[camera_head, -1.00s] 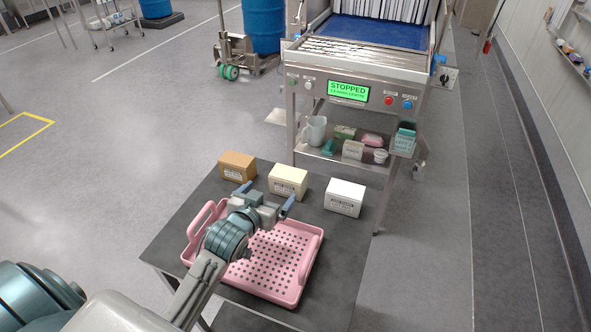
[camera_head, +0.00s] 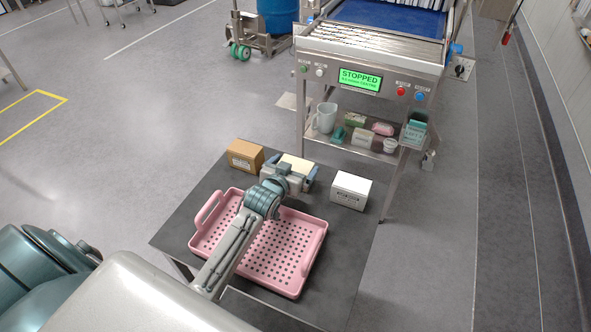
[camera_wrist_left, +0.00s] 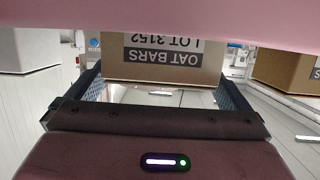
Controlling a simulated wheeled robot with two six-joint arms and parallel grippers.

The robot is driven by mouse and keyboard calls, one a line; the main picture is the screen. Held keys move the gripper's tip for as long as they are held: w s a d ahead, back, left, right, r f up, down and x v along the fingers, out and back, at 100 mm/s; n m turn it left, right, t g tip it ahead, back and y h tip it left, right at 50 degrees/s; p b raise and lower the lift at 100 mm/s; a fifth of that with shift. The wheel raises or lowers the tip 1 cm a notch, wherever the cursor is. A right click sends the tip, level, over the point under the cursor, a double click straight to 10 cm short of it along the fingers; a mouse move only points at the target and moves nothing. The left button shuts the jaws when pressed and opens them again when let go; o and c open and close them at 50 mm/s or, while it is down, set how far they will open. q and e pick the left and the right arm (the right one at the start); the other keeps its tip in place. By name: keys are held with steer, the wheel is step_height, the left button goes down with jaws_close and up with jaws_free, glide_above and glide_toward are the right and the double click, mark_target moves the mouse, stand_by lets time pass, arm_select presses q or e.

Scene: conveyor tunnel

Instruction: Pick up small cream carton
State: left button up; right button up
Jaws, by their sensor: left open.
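The small cream carton (camera_head: 298,164) stands on the dark table, between a brown carton and a white carton. My left gripper (camera_head: 289,174) is open at the carton, with one finger near each side, and partly hides its front. In the left wrist view, the cream carton (camera_wrist_left: 163,62) shows upside down with an "OAT BARS LOT 3152" label. It lies between the spread fingers of my left gripper (camera_wrist_left: 160,92), and contact cannot be told. My right gripper is not in view.
The brown carton (camera_head: 245,155) is close on the left, and the white carton (camera_head: 351,190) is on the right. A pink perforated tray (camera_head: 316,240) lies in front, under my left arm. A stopped conveyor (camera_head: 385,60) with a loaded lower shelf stands behind.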

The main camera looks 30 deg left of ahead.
mark_target(296, 164)
arm_select(q)
steer(key=shift+w+f, duration=0.25)
steer(key=shift+w, duration=0.4)
steer(key=shift+r, duration=0.1)
steer(key=c, duration=0.8)
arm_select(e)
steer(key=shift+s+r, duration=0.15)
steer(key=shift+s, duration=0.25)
arm_select(q)
step_height(296, 164, up, 9)
steer(key=shift+f+b, duration=0.15)
steer(key=shift+b, duration=0.85)
steer(key=shift+c, duration=0.2)
steer(key=shift+r, duration=0.65)
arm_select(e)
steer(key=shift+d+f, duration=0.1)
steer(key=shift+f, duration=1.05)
